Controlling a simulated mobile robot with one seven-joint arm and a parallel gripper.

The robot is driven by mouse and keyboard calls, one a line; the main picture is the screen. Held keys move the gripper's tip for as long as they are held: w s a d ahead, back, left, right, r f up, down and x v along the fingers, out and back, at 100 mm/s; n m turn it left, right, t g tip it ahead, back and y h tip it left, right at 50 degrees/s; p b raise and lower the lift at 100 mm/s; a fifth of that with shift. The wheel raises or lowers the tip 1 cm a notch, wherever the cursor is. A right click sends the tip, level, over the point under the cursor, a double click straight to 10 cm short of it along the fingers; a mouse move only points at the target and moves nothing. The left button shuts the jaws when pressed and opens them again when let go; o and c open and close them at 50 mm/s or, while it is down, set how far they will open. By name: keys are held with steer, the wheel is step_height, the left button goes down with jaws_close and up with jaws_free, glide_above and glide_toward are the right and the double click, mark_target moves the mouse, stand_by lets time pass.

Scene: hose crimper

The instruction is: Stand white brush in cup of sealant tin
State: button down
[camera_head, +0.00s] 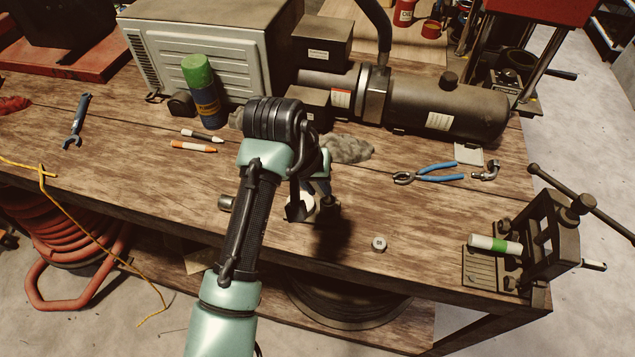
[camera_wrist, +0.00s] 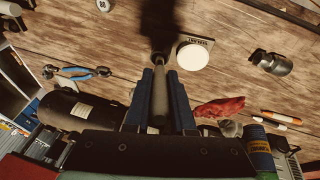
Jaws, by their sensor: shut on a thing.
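In the head view my gripper (camera_head: 316,203) hangs over the front middle of the bench, partly hidden by my arm. Beside it is a round white-topped thing with a small label (camera_wrist: 193,55), also partly visible in the head view (camera_head: 301,207). It may be the sealant tin; I cannot make out a cup.
A grey metal fitting (camera_wrist: 272,63) lies near the white-topped thing. A small round cap (camera_head: 379,243) lies to the right on open wood. Blue pliers (camera_head: 428,174), a crimping press (camera_head: 535,240) and a blue-green can (camera_head: 202,92) stand farther out. A grey rag (camera_head: 347,149) lies behind.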

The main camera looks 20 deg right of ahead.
steer(key=shift+f, duration=0.45)
steer(key=c, duration=0.8)
jaws_free()
steer(key=shift+o, duration=0.2)
